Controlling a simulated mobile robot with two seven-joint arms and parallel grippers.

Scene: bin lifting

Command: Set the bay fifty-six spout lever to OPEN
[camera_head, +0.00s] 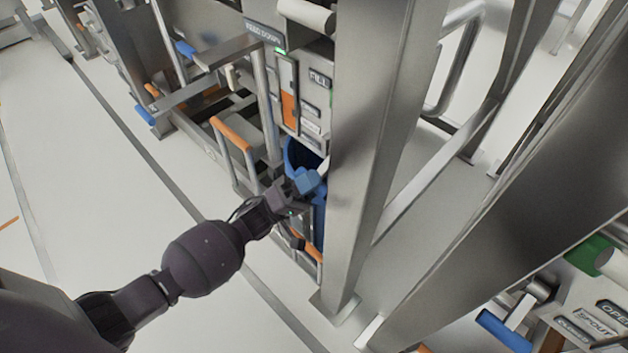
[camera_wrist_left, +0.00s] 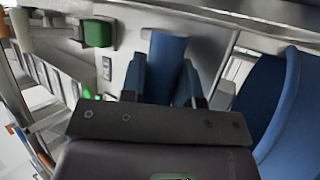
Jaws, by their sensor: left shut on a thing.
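My left gripper (camera_head: 308,182) reaches to the front of the bay beside a tall steel post. In the left wrist view its two blue-padded fingers (camera_wrist_left: 160,85) are shut on a blue lever handle (camera_wrist_left: 165,52) that stands between them. In the head view the post and the gripper hide most of that lever, and I cannot read its setting or a bay number there. My right gripper is in neither view.
A steel post (camera_head: 372,150) stands close right of my left gripper. A blue bin (camera_head: 300,158) is behind it. Another panel at lower right has a blue lever (camera_head: 503,331) and OPEN, SPOUT labels. A green knob (camera_wrist_left: 98,33) shows in the wrist view.

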